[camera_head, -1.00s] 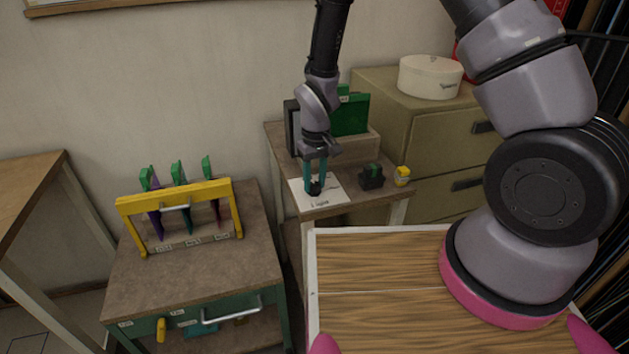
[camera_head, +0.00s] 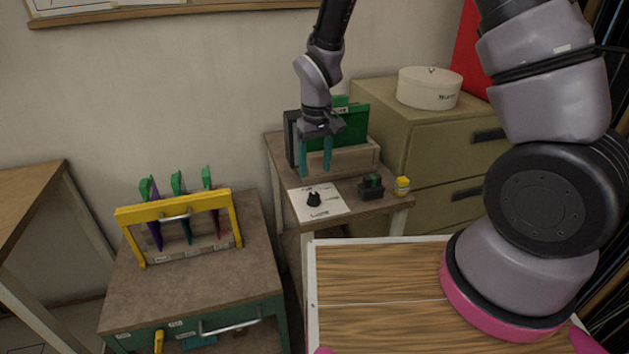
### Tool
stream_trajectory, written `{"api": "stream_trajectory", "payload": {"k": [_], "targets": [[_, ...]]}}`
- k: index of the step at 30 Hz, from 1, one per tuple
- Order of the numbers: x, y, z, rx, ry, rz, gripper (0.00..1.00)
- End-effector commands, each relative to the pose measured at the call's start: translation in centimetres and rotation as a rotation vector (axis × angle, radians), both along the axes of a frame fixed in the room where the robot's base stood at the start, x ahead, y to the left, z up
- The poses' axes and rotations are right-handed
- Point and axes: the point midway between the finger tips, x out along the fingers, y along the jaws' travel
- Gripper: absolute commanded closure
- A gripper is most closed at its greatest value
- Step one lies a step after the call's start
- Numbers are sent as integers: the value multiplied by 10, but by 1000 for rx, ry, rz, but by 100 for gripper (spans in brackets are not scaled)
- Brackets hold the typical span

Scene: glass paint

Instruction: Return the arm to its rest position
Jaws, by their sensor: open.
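My gripper (camera_head: 316,172) has teal fingers, which are apart with nothing between them. It hangs pointing down above the small table (camera_head: 375,207), in front of a wooden box (camera_head: 352,160) with green panels. A small black piece (camera_head: 314,199) stands on a white sheet (camera_head: 330,206) below the fingertips, apart from them. My arm comes down from the top of the view.
A dark block (camera_head: 371,187) and a small yellow-topped jar (camera_head: 402,187) stand right of the sheet. A drawer cabinet (camera_head: 395,116) carries a round white box (camera_head: 429,88).

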Motion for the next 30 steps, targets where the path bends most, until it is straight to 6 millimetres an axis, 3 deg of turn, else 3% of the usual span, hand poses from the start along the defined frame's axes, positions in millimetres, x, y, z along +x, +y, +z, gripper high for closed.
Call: {"api": "stream_trajectory", "payload": {"k": [6,19,23,30], "targets": [[1,-1,22,0,-1,0,31],[3,-5,32,7,-8,-15,31],[11,-23,70,41,-46,-84,31],[10,-88,177,140,-160,-295,31]]}}
